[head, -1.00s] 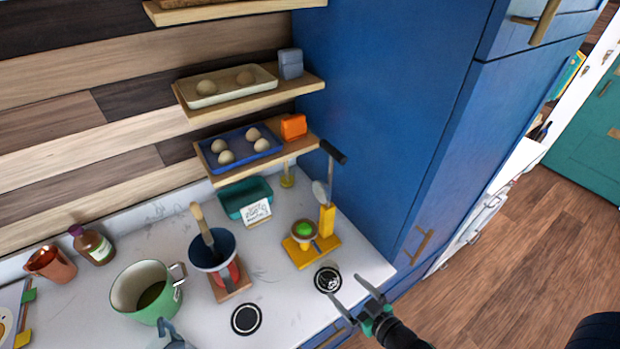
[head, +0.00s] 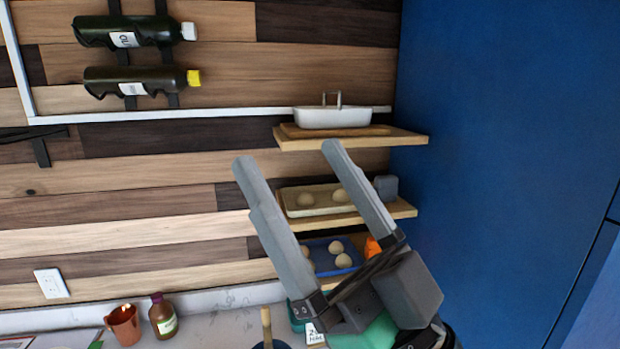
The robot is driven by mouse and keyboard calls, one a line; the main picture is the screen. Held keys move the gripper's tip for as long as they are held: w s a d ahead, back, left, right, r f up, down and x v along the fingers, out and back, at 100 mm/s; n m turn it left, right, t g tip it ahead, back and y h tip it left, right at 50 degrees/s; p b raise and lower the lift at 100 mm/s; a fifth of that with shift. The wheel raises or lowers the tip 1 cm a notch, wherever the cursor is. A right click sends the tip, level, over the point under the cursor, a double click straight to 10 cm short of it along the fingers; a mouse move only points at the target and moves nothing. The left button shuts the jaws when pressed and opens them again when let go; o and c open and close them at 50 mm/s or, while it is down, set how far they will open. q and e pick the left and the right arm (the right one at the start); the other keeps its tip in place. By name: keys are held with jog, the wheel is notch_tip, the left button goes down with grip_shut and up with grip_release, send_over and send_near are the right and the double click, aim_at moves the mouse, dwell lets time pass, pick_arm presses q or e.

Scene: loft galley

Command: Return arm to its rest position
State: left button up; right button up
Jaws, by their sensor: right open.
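My right gripper (head: 288,166) is large in the foreground of the head view, pointing up in the picture. Its two grey fingers are spread wide with nothing between them. It covers part of the shelves behind it, including part of the blue tray (head: 318,243) of eggs and the orange box (head: 373,247). My left gripper does not show.
Wooden shelves (head: 408,137) against the plank wall hold a white basin-like dish (head: 332,117), a cream tray (head: 294,213) and a grey box (head: 386,187). A tall blue cabinet (head: 490,150) stands at right. A brown bottle (head: 163,318) and copper cup (head: 123,325) stand on the counter (head: 225,322).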

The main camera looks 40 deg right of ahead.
jog(key=shift+s+a+r+y, duration=0.15)
jog(key=shift+s+r+y, duration=0.15)
jog(key=shift+r, duration=0.1)
jog(key=shift+r, duration=0.1)
notch_tip(320, 180, up, 17)
jog(key=p, duration=1.7)
